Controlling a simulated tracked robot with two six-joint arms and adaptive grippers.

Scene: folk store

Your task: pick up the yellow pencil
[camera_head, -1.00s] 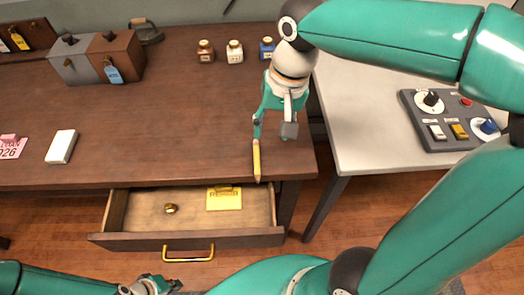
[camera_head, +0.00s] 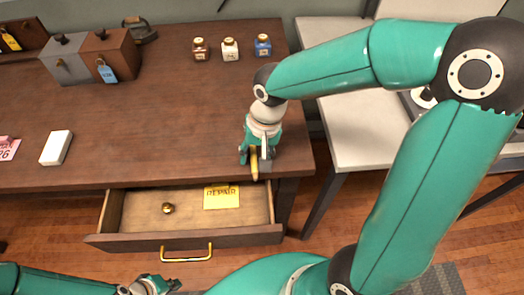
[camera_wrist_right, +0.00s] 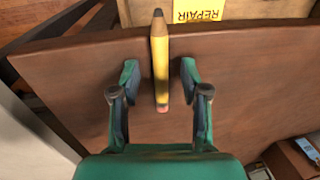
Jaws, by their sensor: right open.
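The yellow pencil (camera_head: 254,167) lies at the front right edge of the dark wooden desk, mostly hidden by my right gripper in the head view. In the right wrist view the pencil (camera_wrist_right: 160,55) lies lengthwise between the fingers, its dark tip toward the drawer and its pink eraser toward my palm. My right gripper (camera_head: 257,163) is open, with one finger on each side of the pencil. Gaps show between the pencil and both fingers in the right wrist view (camera_wrist_right: 160,75). My left gripper (camera_head: 165,284) is low at the bottom edge, away from the desk; its jaws are unclear.
An open drawer (camera_head: 140,240) below the desk edge holds a yellow REPAIR note (camera_head: 222,196) and a small brass object (camera_head: 167,208). A white box (camera_head: 57,148) lies on the left. Several small bottles (camera_head: 230,49) stand at the back. The desk's middle is clear.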

